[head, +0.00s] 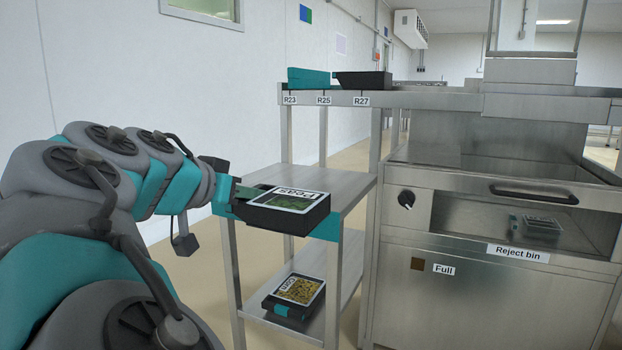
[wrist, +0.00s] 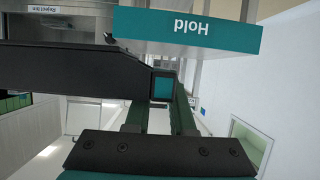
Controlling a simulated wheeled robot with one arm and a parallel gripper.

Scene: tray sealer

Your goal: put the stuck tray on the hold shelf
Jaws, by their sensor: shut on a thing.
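My gripper (head: 240,196) is shut on the near left end of a black tray (head: 290,218) with a film lid labelled "Peas" over green contents. The tray looks about level. It is at the front of the stand's middle shelf (head: 333,183) and hides part of that shelf's front edge. A teal label (head: 352,238) shows behind the tray's right end. In the wrist view, the picture is upside down: the label reads "Hold" (wrist: 190,28), and the tray's dark side (wrist: 70,72) is between the fingers (wrist: 160,112). I cannot tell whether the tray touches the shelf.
A black "Corn" tray (head: 296,290) lies on the lower shelf (head: 345,305). A teal tray (head: 308,77) and a black tray (head: 362,80) sit on the top ledge by labels R23, R25 and R27. The reject bin (head: 470,218), marked "Full", stands right. The middle shelf's visible surface is clear.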

